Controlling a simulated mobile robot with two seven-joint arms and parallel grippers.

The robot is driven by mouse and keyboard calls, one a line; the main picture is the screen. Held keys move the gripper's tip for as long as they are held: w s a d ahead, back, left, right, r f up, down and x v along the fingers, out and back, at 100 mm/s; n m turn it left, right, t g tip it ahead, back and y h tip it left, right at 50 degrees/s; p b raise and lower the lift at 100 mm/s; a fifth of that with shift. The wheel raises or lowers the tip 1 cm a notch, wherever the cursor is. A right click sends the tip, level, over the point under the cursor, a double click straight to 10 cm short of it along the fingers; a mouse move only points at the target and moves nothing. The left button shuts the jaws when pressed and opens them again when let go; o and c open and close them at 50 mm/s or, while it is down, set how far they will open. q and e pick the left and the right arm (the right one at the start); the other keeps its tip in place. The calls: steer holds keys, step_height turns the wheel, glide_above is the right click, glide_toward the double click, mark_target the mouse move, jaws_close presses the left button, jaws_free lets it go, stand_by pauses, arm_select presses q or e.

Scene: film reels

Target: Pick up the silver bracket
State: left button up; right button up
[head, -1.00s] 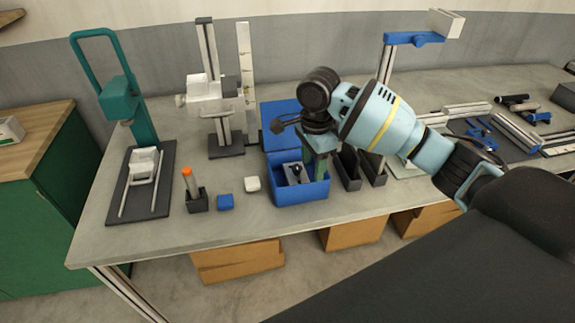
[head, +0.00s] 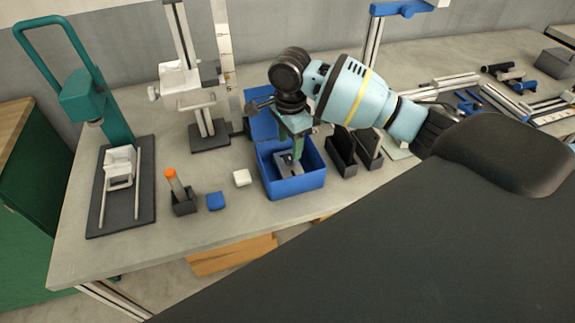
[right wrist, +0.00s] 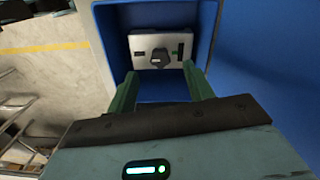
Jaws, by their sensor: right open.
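The silver bracket (head: 283,165) lies inside an open blue box (head: 298,187) on the workbench. In the right wrist view the bracket (right wrist: 173,42) is a flat silver plate with a dark knob-like part in its middle, near the box's far wall. My right gripper (head: 296,150) is over the box, pointing down. In the right wrist view its two green fingers (right wrist: 160,80) are apart, one toward each side of the bracket, with nothing between them. The fingers partly cover the bracket in the head view. My left gripper is not in view.
The box's raised blue lid (head: 262,122) stands behind it. Dark upright holders (head: 341,154) are close on the right. The bench front is clear.

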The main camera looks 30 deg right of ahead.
mark_target(289, 157)
step_height(289, 157, down, 5)
steer(key=shift+b, duration=0.3)
jaws_close()
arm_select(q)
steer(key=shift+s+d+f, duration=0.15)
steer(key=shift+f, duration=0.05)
